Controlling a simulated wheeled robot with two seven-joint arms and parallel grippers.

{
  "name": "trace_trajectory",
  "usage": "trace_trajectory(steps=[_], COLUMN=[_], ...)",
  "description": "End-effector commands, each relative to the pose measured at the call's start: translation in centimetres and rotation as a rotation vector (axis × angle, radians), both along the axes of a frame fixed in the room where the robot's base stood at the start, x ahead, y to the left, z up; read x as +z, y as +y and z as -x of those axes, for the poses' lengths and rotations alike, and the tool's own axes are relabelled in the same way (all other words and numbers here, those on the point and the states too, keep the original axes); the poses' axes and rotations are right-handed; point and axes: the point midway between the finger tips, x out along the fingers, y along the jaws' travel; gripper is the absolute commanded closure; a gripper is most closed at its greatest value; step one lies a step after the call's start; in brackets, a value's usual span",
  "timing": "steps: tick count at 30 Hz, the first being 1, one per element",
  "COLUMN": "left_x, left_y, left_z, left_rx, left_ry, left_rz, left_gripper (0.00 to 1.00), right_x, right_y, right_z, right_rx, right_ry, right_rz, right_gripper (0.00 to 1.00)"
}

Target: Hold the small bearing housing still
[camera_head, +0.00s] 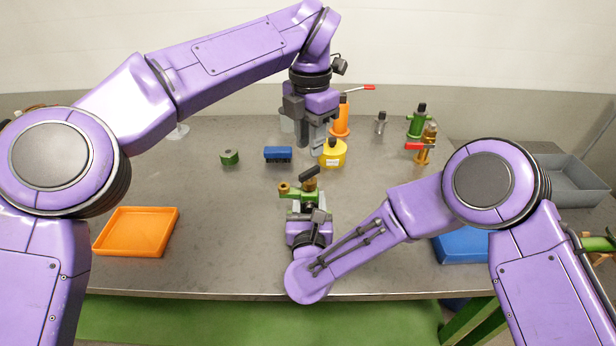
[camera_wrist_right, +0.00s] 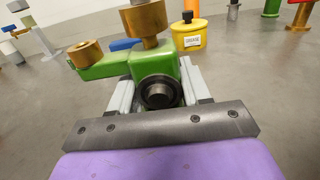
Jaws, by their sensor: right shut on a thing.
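The small bearing housing (camera_head: 309,196) is green, with bronze-coloured round parts on top and a dark-ringed bore. It stands at the middle front of the table. My right gripper (camera_head: 309,203) is shut on it; in the right wrist view the housing (camera_wrist_right: 110,67) sits between the grey jaws, its bore facing the camera. The jaw contact is partly hidden. My left gripper (camera_head: 309,143) points down above the table, behind the housing and apart from it. Its fingers appear spread, with nothing seen between them.
A green block (camera_head: 229,157) lies further left. An orange tray (camera_head: 137,232) is at left, a blue tray (camera_head: 463,247) at right, and a grey bin (camera_head: 575,183) far right. Bare table lies left of the housing.

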Motion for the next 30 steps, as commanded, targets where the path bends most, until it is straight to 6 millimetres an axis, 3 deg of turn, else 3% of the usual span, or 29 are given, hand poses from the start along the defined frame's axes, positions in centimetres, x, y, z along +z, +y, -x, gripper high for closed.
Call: trace_trajectory(steps=[14,30], left_x=[0.8,-4.7], left_y=[0.1,0.1], left_z=[0.1,0.1], left_rx=[0.001,0.0], left_ry=[0.002,0.004], left_rz=[0.003,0.004], left_gripper=[0.68,0.68], right_x=[-0.3,-0.3], right_y=[-0.1,-0.1], right_z=[0.1,0.1], right_rx=[-0.001,-0.001], right_ry=[0.006,0.006], right_rz=[0.003,0.003], right_gripper=[0.92,0.92])
